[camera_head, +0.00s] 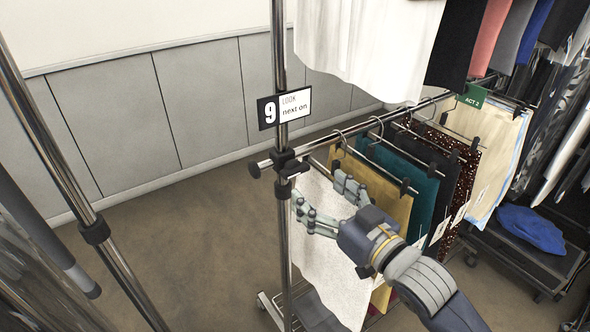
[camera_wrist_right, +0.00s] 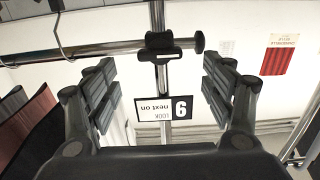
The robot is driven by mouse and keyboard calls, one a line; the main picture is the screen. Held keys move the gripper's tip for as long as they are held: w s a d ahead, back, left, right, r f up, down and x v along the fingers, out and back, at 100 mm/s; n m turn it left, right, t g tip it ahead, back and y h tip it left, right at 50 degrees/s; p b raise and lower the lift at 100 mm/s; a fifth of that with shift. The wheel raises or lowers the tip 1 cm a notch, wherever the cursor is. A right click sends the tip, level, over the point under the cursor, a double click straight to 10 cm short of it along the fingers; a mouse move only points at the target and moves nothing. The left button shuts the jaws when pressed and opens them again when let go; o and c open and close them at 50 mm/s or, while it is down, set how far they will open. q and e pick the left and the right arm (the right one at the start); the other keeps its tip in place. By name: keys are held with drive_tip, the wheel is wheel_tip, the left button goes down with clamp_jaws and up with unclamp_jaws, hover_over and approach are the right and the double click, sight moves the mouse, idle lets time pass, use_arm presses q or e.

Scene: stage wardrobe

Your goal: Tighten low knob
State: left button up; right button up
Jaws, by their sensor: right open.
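A black clamp (camera_head: 285,158) sits on the chrome upright where the low hanging rail crosses it. A dark bar-shaped knob (camera_head: 296,169) sticks out of the clamp. In the right wrist view, upside down, the knob (camera_wrist_right: 168,57) shows as a black bar in front of the upright, between and beyond my finger tips. My right gripper (camera_head: 318,198) is open and empty, to the right of and slightly below the clamp, in front of the pale garment. The wrist view shows its spread fingers (camera_wrist_right: 158,78) apart from the knob. My left gripper is not in view.
A "9 LOOK next on" sign (camera_head: 284,107) is on the upright above the clamp. The low rail's black end cap (camera_head: 255,170) projects left. Garments (camera_head: 425,185) hang close to my right arm. Another chrome post (camera_head: 92,215) stands left; floor between is clear.

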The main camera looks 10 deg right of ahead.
sight(299, 173)
drive_tip(key=p+x, duration=0.1)
drive_tip(key=x, duration=0.8)
drive_tip(key=shift+p, duration=0.3)
drive_tip(key=c, duration=1.1)
